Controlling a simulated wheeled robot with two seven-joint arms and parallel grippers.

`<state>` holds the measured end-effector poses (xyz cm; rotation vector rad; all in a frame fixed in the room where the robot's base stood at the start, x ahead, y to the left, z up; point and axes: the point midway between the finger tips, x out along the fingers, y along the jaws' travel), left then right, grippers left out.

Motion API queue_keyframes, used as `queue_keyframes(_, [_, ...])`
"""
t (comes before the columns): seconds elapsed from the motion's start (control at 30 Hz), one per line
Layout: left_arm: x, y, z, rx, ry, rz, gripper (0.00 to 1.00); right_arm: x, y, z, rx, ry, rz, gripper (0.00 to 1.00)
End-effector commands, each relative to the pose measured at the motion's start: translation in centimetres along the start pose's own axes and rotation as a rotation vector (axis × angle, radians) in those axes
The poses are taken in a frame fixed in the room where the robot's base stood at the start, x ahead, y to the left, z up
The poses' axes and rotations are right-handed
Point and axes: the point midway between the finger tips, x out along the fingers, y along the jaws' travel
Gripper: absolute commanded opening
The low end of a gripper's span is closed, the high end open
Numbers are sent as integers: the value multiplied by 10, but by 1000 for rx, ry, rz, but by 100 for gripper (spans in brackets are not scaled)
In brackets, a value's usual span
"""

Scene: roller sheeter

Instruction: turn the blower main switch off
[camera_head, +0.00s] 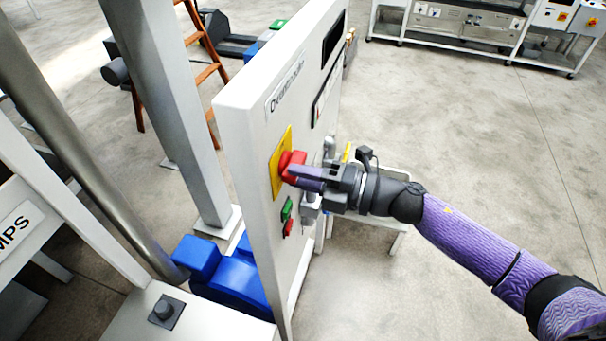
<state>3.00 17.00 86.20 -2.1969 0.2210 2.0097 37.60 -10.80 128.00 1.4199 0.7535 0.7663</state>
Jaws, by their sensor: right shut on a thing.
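The red switch knob (287,163) sits on a yellow plate (276,173) on the face of a white upright panel (250,160). My right gripper (302,178) comes in from the right, with its purple fingers at the red knob. It is shut on the knob, and its fingers hide part of it. The knob's turn position cannot be read from here. My left gripper is out of view.
A green button (287,209) and a red button (288,227) lie just below the knob. A blue motor (228,275) stands at the panel's foot. A grey post (170,110) and wooden ladder (206,70) are behind. The floor to the right is largely clear.

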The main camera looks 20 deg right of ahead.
Motion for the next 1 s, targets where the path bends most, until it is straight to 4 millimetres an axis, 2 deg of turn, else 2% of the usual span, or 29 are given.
queue_keyframes(0.03, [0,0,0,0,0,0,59,0,-1,0,-1,0,-2,0])
queue_keyframes(0.07, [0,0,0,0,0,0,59,0,-1,0,-1,0,-2,31])
queue_keyframes(0.2, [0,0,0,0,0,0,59,0,-1,0,-1,0,-2,60])
queue_keyframes(0.47, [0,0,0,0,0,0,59,0,-1,0,0,0,-1,60])
queue_keyframes(0.57, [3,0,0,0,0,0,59,-7,-3,0,1,-1,-3,60])
queue_keyframes(0.83, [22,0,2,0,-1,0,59,-66,-6,0,3,-1,-8,60])
queue_keyframes(1.0, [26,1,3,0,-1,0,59,-92,-3,0,3,-1,-4,60])
